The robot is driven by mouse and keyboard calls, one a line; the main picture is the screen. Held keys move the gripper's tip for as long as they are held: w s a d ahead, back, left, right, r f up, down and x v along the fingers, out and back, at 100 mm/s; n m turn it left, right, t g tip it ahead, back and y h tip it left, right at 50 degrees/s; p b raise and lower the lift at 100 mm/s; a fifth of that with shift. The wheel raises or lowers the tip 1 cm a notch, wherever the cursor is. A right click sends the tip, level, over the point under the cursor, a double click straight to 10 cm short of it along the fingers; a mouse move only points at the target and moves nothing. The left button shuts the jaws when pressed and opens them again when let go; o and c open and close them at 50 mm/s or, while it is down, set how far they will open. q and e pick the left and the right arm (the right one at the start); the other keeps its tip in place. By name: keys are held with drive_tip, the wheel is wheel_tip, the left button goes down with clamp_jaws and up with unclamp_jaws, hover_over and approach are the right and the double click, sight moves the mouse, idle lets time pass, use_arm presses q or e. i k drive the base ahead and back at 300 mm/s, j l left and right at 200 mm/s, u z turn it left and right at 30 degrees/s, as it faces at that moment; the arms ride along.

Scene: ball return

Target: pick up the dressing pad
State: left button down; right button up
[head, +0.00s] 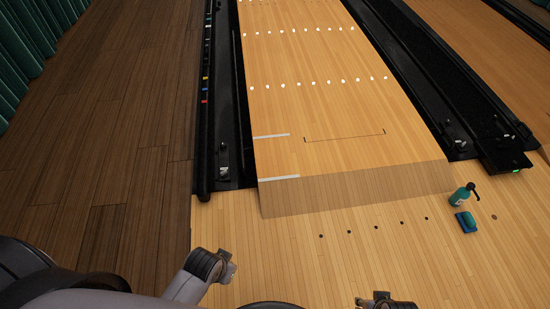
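A small blue block with a teal top, which looks like the dressing pad (466,222), lies on the light wood floor at the right. A teal pump bottle (461,196) with a black nozzle stands upright just behind it. My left gripper (229,266) is at the bottom, left of centre, far to the left of the pad. My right gripper (384,302) shows only partly at the bottom edge, in front of the pad and to its left. Both are apart from the pad, and their fingers are too small to read.
A bowling lane (315,90) runs away from me, with a black gutter (227,110) on its left and another (420,70) on its right. Dark wood floor (100,130) lies at the left. The light floor around the pad is clear except for the bottle.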

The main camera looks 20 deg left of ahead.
sight(465, 219)
drive_tip(key=z, duration=1.4)
